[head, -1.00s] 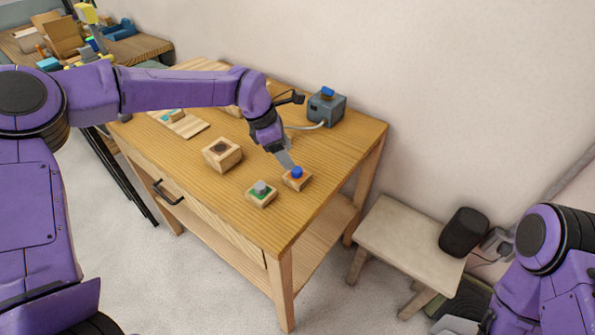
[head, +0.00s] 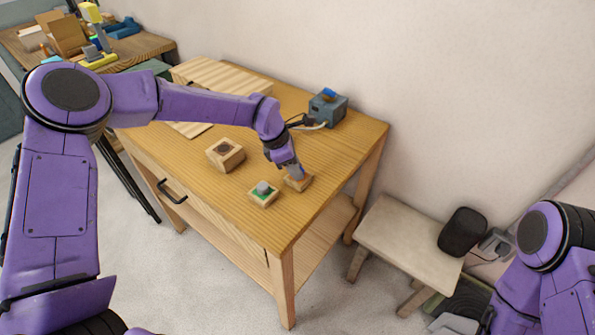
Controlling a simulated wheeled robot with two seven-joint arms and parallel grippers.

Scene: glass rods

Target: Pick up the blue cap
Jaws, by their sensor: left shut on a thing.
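My left gripper (head: 296,173) reaches down over a small wooden block (head: 300,185) near the right front edge of the table. It is shut on the blue cap at the block's top; the fingers hide most or all of the cap. I cannot tell whether the cap still touches the block. My right arm shows only in part at the lower right, and its gripper is out of view.
The wooden table (head: 240,210) also holds a block with a grey cap on green (head: 263,189), a block with a dark hole (head: 225,154) and a grey-blue device (head: 328,107). A stool (head: 405,240) with a black speaker (head: 463,232) stands to the right.

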